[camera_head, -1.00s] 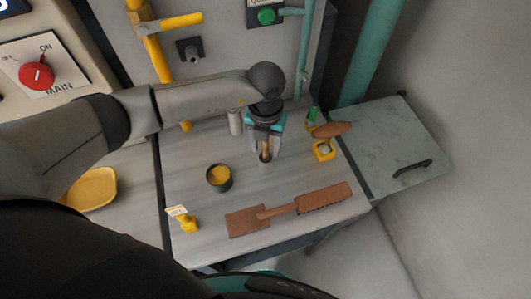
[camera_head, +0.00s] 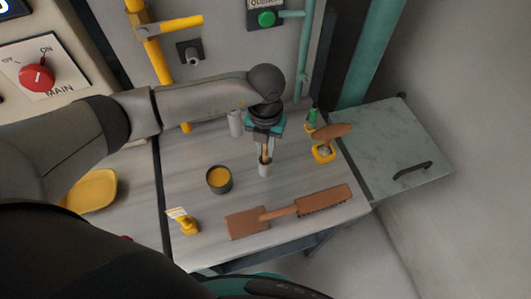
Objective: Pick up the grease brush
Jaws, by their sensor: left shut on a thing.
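The grease brush (camera_head: 266,152) shows as a thin, light wooden handle below my left gripper (camera_head: 265,143). My left gripper points down over the worktop and is shut on the brush handle. The brush stands upright in line with a small grey cylindrical holder (camera_head: 265,170) beneath it. The brush's lower end is not clearly visible, so I cannot tell whether it is inside the holder or just above it. My right gripper is not in view.
A dark pot with yellow grease (camera_head: 219,180) stands left of the holder. A yellow tagged item (camera_head: 187,223) is at the front left. A grey cylinder (camera_head: 235,122) stands behind.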

